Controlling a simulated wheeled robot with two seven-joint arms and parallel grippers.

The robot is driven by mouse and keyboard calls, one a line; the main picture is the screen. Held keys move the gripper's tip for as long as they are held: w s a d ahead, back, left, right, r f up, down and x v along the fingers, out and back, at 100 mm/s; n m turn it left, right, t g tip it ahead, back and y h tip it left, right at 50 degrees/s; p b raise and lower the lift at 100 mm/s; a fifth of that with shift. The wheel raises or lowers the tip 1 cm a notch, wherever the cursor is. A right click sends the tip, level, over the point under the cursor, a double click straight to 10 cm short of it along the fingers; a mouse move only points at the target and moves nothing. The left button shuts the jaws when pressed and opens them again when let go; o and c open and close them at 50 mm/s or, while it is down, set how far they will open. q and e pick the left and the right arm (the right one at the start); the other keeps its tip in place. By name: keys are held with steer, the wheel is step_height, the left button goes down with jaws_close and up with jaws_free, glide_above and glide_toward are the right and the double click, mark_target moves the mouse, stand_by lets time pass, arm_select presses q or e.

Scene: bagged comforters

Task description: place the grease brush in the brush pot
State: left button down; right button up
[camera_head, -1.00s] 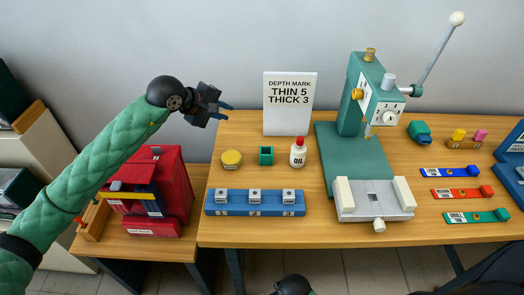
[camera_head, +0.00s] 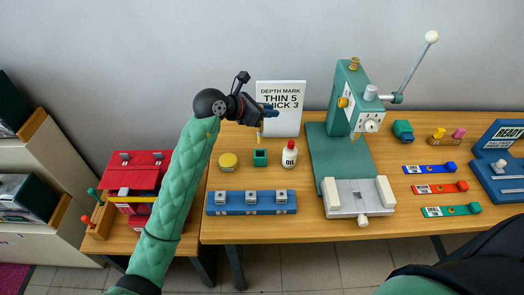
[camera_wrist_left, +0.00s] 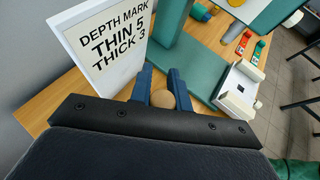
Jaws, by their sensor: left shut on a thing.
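The grease brush (camera_head: 259,136) shows in the head view as a thin pale upright stick below my left gripper (camera_head: 270,111). In the left wrist view its round tan end (camera_wrist_left: 163,98) sits between the blue fingers of the left gripper (camera_wrist_left: 162,84), which are shut on it. The rest of the brush is hidden there. I cannot tell the exact gap between the brush's lower end and the pot. My right gripper is not in view.
A yellow round tin (camera_head: 228,162) stands left of the pot and a white oil bottle (camera_head: 289,155) right of it. The depth mark sign (camera_head: 281,112) is close behind the gripper. A blue numbered rack (camera_head: 235,210) lies in front; the green press (camera_head: 340,150) stands right.

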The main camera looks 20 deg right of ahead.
arm_select(q)
step_height(320, 180, down, 10)
steer(key=p, duration=0.3)
steer(key=shift+r+p, duration=0.25)
steer(key=shift+p, duration=0.15)
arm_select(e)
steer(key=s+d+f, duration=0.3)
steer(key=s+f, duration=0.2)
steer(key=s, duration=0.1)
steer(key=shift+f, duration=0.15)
arm_select(q)
steer(key=shift+f, duration=0.1)
steer(key=c, duration=1.3)
jaws_free()
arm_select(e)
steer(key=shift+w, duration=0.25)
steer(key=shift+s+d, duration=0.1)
